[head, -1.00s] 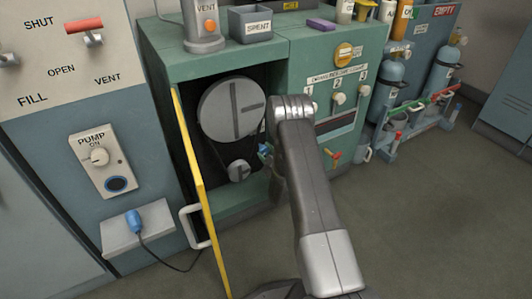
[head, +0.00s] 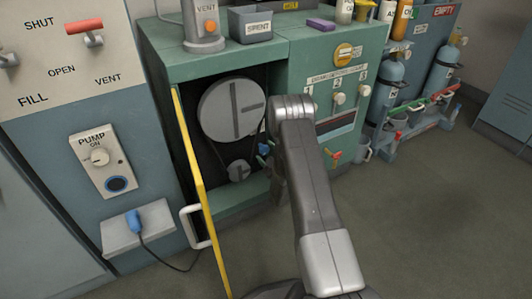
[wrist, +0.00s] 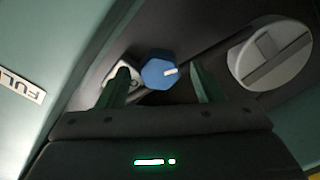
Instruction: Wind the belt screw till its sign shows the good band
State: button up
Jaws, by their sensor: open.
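The blue belt screw (wrist: 158,72), a faceted knob with a white mark, shows in the wrist view between the two fingers of my open gripper (wrist: 163,88). A gap shows on each side of it; I cannot tell how deep the fingers reach. In the head view the blue screw (head: 264,150) is a small patch beside my arm, inside the open cabinet. The large grey pulley (head: 217,112) and the small pulley (head: 238,171) are left of it. A slotted grey pulley (wrist: 255,55) shows at the right in the wrist view. I cannot make out the sign.
The yellow-edged cabinet door (head: 196,180) stands open at the left with a white handle (head: 194,228). Green cabinet walls (head: 235,202) frame the bay closely. A grey bracket (wrist: 127,78) sits behind the left finger. Part of a label (wrist: 22,82) is at the far left.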

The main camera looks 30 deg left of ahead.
jog(key=p+v, duration=0.3)
jog(key=v, duration=1)
jog(key=shift+p, duration=0.3)
jog(key=b+x, duration=0.4)
jog(key=x, duration=0.9)
jog(key=shift+w+a, duration=0.2)
jog(key=shift+a, duration=0.1)
jog(key=shift+s+d, duration=0.1)
jog(key=shift+d, duration=0.05)
